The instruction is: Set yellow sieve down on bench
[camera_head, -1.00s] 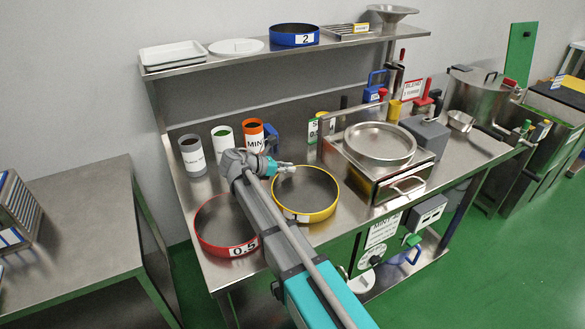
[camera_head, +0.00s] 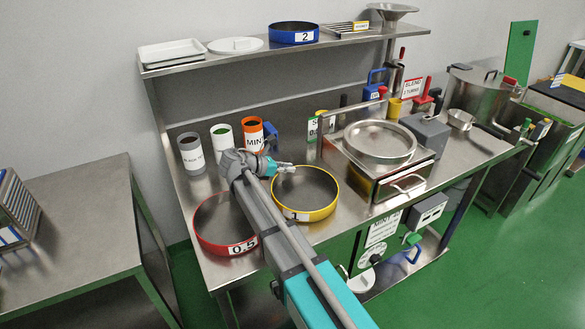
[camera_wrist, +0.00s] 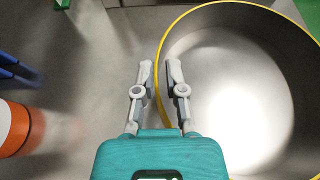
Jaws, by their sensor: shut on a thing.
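The yellow sieve (camera_head: 326,213), a round shallow ring with a "1" label, is at the front middle of the steel bench (camera_head: 355,222). It looks level and on or very close to the bench top; I cannot tell whether a thin gap is left. My gripper (camera_head: 287,168) is at its upper left rim. In the wrist view the yellow sieve (camera_wrist: 207,5) fills the right side, and its rim runs between the fingers of my gripper (camera_wrist: 159,72), which are shut on it. My arm hides part of the sieve's left side.
A steel machine with a round pan (camera_head: 380,143) stands to the right. Several canisters, including an orange-and-white one (camera_head: 253,135), stand behind. A shelf (camera_head: 285,50) runs above the bench's back.

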